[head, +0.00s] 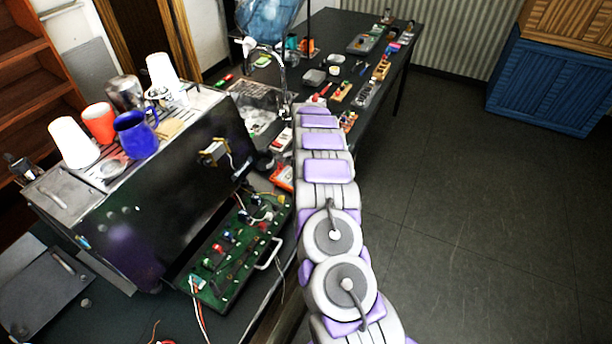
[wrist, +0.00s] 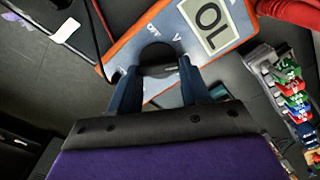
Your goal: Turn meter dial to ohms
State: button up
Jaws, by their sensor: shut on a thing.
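The meter (wrist: 215,60) has a pale face and an orange case, and its screen (wrist: 208,18) reads "OL". The markings "OFF" and "V" show beside its dark round dial (wrist: 157,52). My gripper (wrist: 158,72) is over the meter with its two fingers on either side of the dial, shut on it. The dial's pointer and the lower markings are hidden by the gripper.
An espresso machine (head: 150,190) with cups on top stands at left. A green circuit board (head: 235,245) with a handle and wires lies in front of it. Small parts (wrist: 290,90) and a red cable (wrist: 290,12) lie right of the meter. Open floor is at right.

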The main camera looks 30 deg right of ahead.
jog(key=o, duration=1.1)
jog(key=shift+c, duration=0.2)
jog(key=shift+r, duration=0.15)
notch_tip(320, 180, up, 17)
